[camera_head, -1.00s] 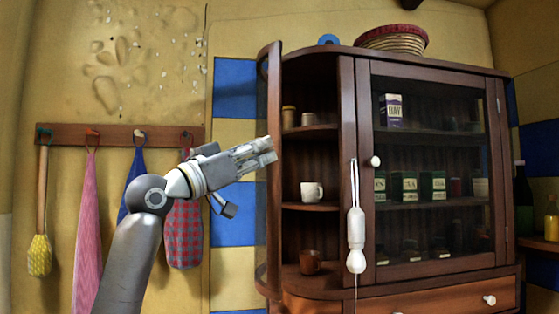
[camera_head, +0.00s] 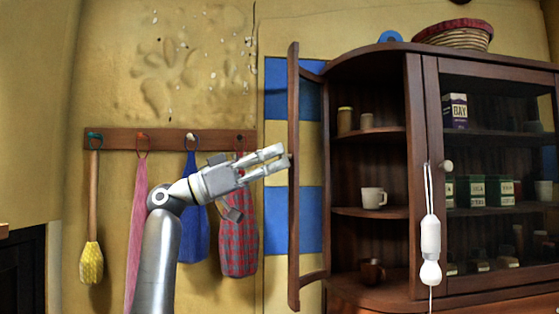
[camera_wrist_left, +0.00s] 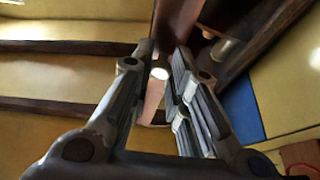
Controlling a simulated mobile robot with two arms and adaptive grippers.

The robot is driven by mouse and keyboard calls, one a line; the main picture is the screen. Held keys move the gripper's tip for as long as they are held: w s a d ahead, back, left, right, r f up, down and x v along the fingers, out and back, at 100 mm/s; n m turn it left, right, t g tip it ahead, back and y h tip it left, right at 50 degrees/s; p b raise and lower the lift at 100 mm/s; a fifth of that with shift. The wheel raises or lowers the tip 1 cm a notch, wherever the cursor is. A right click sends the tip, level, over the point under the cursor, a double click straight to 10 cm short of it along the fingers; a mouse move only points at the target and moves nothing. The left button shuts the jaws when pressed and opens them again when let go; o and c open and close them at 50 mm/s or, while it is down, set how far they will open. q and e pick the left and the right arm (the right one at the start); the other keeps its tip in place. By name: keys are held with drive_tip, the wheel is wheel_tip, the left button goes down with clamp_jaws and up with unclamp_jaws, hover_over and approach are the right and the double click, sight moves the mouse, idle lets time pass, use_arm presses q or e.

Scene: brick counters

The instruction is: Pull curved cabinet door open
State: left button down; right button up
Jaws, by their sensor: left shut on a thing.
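The curved cabinet door (camera_head: 294,200) is a narrow dark wooden frame standing swung out on the left of the wooden cabinet (camera_head: 415,120), with its shelves uncovered. My left gripper (camera_head: 284,158) reaches from the left to the door's frame, its fingertips at mid height. In the left wrist view, the fingers (camera_wrist_left: 165,80) close around a small pale, round-ended piece (camera_wrist_left: 157,90), which looks like the door's knob. The fingertips partly hide it, and the dark frame runs just beyond. My right gripper is not in view.
A white mug (camera_head: 374,198) and a brown mug (camera_head: 373,270) stand on the open shelves. Cloths, one red checked (camera_head: 238,230), hang from a wall rack (camera_head: 170,139) behind my arm. A basket (camera_head: 455,35) sits on top.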

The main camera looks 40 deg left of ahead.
use_arm(q)
drive_tip(key=shift+s+r, duration=0.15)
drive_tip(key=shift+r, duration=0.1)
drive_tip(key=c, duration=1.7)
unclamp_jaws()
drive_tip(key=o, duration=0.4)
drive_tip(key=shift+d, duration=0.2)
drive_tip(key=shift+c, duration=0.2)
drive_tip(key=shift+f, duration=0.1)
drive_tip(key=shift+a, duration=0.1)
drive_tip(key=shift+a+f, duration=0.15)
drive_tip(key=v, duration=1.1)
drive_tip(key=shift+s, duration=0.2)
drive_tip(key=shift+a+f, duration=0.1)
drive_tip(key=shift+a, duration=0.05)
